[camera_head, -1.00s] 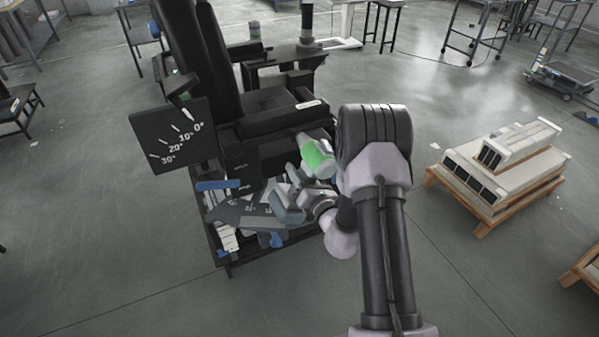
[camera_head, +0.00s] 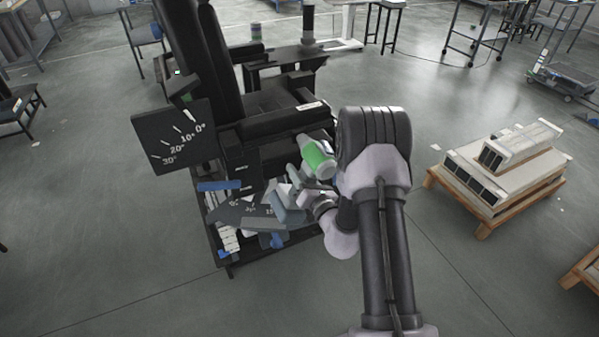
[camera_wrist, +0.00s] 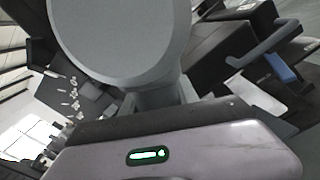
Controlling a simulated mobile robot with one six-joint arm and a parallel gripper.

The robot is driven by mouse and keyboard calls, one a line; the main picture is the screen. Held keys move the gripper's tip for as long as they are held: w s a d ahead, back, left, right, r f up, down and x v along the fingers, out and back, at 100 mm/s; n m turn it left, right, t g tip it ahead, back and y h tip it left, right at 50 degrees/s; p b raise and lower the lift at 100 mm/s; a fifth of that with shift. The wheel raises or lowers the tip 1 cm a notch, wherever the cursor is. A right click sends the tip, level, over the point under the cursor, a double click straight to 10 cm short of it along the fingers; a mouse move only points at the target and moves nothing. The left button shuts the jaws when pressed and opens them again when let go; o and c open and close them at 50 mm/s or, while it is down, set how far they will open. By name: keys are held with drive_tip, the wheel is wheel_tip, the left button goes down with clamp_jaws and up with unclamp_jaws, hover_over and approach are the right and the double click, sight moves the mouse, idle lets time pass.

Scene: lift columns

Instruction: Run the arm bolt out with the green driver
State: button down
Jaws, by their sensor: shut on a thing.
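The green driver (camera_head: 317,159) is a pale body with a bright green band, tilted in the head view beside the black chair-like fixture (camera_head: 262,130). My gripper (camera_head: 288,203) is just below it and shut on it. In the wrist view a large grey round part (camera_wrist: 125,35), apparently the driver's end, fills the upper middle on a grey neck above my gripper's housing. The driver's tip and the arm bolt cannot be made out, so I cannot tell whether they touch.
A dark angle plate marked 0° to 30° (camera_head: 173,137) stands left of the fixture. A low shelf with blue-handled items (camera_head: 228,238) lies beneath. A pallet with pale boxes (camera_head: 490,222) stands at right. Open floor lies in front.

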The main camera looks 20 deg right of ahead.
drive_tip(key=shift+s+r, duration=0.2)
drive_tip(key=shift+s, duration=0.1)
idle(1.5)
drive_tip(key=shift+s+f, duration=0.1)
drive_tip(key=shift+s, duration=0.1)
idle(0.7)
drive_tip(key=shift+s+f, duration=0.15)
drive_tip(key=shift+s, duration=0.3)
drive_tip(key=shift+s+d+b, duration=0.1)
drive_tip(key=shift+s+b, duration=0.9)
drive_tip(key=shift+s, duration=1.1)
drive_tip(key=shift+s+d+b, duration=0.1)
drive_tip(key=shift+s+b, duration=1.05)
drive_tip(key=shift+s, duration=0.85)
